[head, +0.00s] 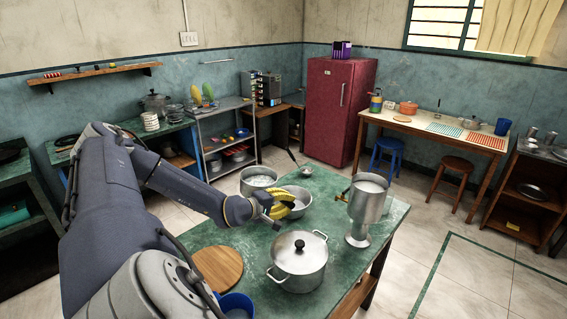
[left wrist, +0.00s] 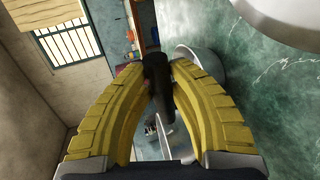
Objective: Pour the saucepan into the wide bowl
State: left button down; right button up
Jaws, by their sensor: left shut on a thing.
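The saucepan (head: 258,178), a silver pan with pale contents, appears just left of the wide bowl, near the table's far left edge. The wide silver bowl (head: 301,197) is partly hidden behind my left gripper's yellow fingers. My left gripper (head: 282,206) is shut on a dark handle, which shows between its fingertips in the left wrist view (left wrist: 158,75). The handle appears to be the saucepan's; the join is hidden in the head view. The saucepan looks about upright. My right gripper is not in view.
A lidded silver pot (head: 298,266) stands at the front of the green table (head: 335,185). A round wooden board (head: 217,267) and a blue cup (head: 236,303) are at the front left.

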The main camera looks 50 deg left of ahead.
pick_arm(q)
jog(key=shift+w+d+f+m+g+y, duration=0.15)
jog(key=shift+w+d+f+m+g, duration=0.05)
jog(key=shift+w+f+g, duration=0.25)
jog(key=shift+w+d+f+m+g+y, duration=0.2)
jog(key=shift+w+f+g, duration=0.15)
jog(key=shift+f, duration=0.15)
jog(key=shift+s+f, duration=0.1)
